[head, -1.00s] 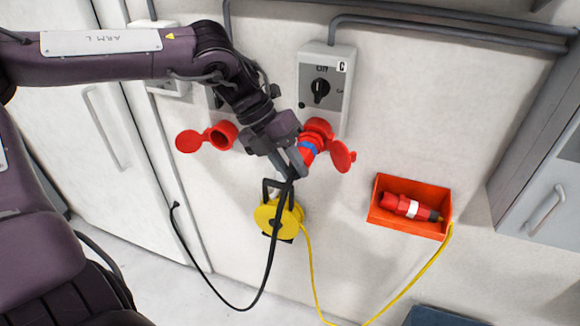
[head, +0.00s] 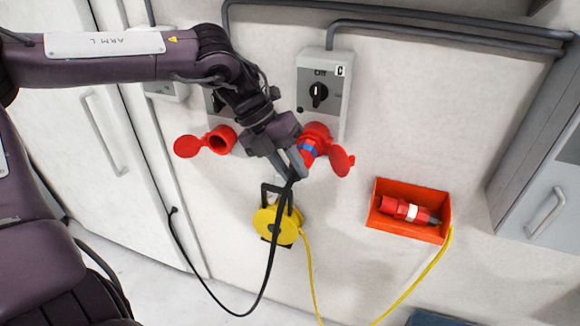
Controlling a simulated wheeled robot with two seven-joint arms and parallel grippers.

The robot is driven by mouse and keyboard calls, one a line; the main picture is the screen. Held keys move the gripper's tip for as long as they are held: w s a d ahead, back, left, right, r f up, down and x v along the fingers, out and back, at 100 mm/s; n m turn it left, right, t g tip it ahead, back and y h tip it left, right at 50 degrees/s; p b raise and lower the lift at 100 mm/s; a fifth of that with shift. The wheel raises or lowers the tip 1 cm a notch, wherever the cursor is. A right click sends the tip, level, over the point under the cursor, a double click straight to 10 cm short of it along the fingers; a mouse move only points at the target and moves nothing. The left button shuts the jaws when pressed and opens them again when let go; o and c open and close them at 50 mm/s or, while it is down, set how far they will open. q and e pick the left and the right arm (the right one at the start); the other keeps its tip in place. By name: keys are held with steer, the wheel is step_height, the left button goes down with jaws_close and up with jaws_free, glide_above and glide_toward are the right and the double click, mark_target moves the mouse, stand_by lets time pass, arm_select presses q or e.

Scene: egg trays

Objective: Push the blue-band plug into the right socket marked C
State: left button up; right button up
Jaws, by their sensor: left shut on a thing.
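The socket marked C is a grey switch box (head: 322,84) on the wall. Its red socket (head: 318,131) is at the bottom, with the red lid (head: 341,160) swung open to the right. The blue-band plug (head: 308,149) is red with a blue ring and sits at the mouth of this socket. How deep it is in cannot be told. My left gripper (head: 297,161) is shut on the plug from the lower left and hides part of it. A black cable (head: 272,255) hangs from the plug. My right gripper is not in view.
Another red socket (head: 221,138) with an open lid (head: 187,146) is to the left, partly behind my arm. A yellow cable reel (head: 277,224) hangs below. An orange bin (head: 410,231) on the right holds a white-band red plug (head: 404,209). A grey cabinet (head: 545,170) is at far right.

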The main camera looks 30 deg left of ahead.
arm_select(q)
steer(key=shift+w+r, duration=0.1)
steer(key=shift+r, duration=0.05)
steer(key=o, duration=0.7)
steer(key=shift+f, duration=0.2)
steer(key=shift+o, duration=0.2)
steer(key=w+b+v, duration=0.1)
steer(key=b+v, duration=0.1)
steer(key=v, duration=0.5)
steer(key=shift+s+a+r, duration=0.15)
steer(key=shift+s+r, duration=0.3)
steer(key=shift+s, duration=0.05)
